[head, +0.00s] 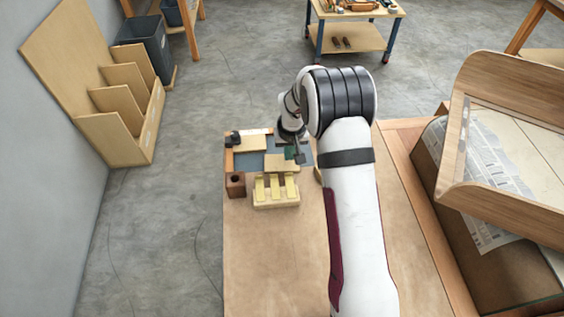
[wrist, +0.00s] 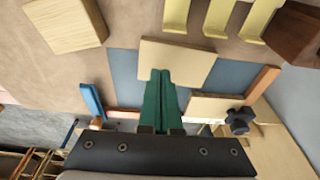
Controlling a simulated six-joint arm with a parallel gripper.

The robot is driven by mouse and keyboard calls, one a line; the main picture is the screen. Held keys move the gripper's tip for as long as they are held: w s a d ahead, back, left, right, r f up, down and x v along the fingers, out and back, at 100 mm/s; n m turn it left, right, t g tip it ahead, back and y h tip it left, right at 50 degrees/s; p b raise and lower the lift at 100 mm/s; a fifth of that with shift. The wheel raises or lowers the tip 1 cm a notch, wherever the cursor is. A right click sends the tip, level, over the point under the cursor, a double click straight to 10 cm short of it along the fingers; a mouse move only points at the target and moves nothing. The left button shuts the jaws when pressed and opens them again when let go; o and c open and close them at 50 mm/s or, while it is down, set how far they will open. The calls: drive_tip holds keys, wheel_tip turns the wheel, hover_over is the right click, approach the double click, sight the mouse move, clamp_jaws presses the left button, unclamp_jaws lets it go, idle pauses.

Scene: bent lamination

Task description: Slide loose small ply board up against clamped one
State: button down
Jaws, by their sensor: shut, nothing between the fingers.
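The loose small ply board (wrist: 190,63) lies flat on a blue-grey mat (wrist: 125,75); it also shows in the head view (head: 280,163). The clamped ply board (wrist: 212,105) lies beside it under a black clamp knob (wrist: 238,121); the head view shows this board (head: 250,144) farther back and to the left. A narrow strip of mat appears between the two boards in the wrist view. My gripper (wrist: 160,74) has green fingers, shut together and empty. Their tips overlap one edge of the loose board in the wrist view; whether they touch it is unclear.
A yellow slotted rack (head: 275,192) and a brown block with a hole (head: 236,185) stand in front of the mat. Wooden strips (wrist: 263,82) edge the mat. A pale wood block (wrist: 66,25) and a blue piece (wrist: 92,101) lie nearby. The front tabletop (head: 275,260) is clear.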

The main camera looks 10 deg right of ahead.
drive_tip(key=shift+f, duration=0.5)
drive_tip(key=shift+a, duration=4.75)
drive_tip(key=shift+w+f, duration=0.1)
drive_tip(key=shift+w, duration=1.35)
drive_tip(key=shift+a, duration=0.3)
